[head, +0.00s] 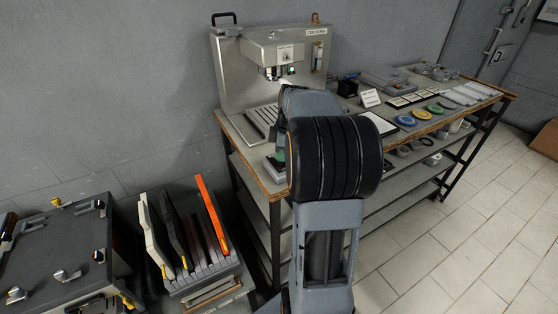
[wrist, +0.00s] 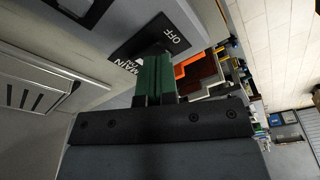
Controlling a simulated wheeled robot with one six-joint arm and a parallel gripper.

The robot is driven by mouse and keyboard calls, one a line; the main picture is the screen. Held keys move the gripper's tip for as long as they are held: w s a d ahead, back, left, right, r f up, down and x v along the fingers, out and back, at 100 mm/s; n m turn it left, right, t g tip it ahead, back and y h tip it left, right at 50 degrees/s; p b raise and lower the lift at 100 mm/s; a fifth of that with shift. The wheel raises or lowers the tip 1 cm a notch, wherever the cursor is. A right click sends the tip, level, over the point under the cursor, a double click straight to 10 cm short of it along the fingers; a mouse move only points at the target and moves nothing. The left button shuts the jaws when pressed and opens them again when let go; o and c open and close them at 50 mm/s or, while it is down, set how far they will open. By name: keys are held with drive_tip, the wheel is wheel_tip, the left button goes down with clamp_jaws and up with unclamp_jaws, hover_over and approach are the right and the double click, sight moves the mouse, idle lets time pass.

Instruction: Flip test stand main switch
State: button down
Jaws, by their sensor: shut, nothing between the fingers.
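The test stand (head: 235,75) is a grey metal unit with a head and a slotted bed, at the back left of the workbench in the head view. A small green light shows on its front. In the wrist view, a black switch plate (wrist: 164,27) carries the white words OFF and MAIN, and appears turned in the picture. My gripper (wrist: 155,58) has green fingers, shut with nothing between them. Its tips are right at the plate and cover part of it. A dark switch part shows at the tips; its position and any contact are unclear.
The workbench (head: 250,178) holds colored discs (head: 420,114), cards and a small sign (head: 370,98) right of my arm. A rack of panels (head: 212,215), one orange, stands at lower left beside a dark box (head: 60,245).

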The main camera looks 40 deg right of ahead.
drive_tip(key=shift+f+b, duration=0.35)
drive_tip(key=shift+f, duration=0.2)
drive_tip(key=shift+r, duration=0.1)
drive_tip(key=shift+r+p, duration=2.8)
drive_tip(key=shift+r, duration=0.7)
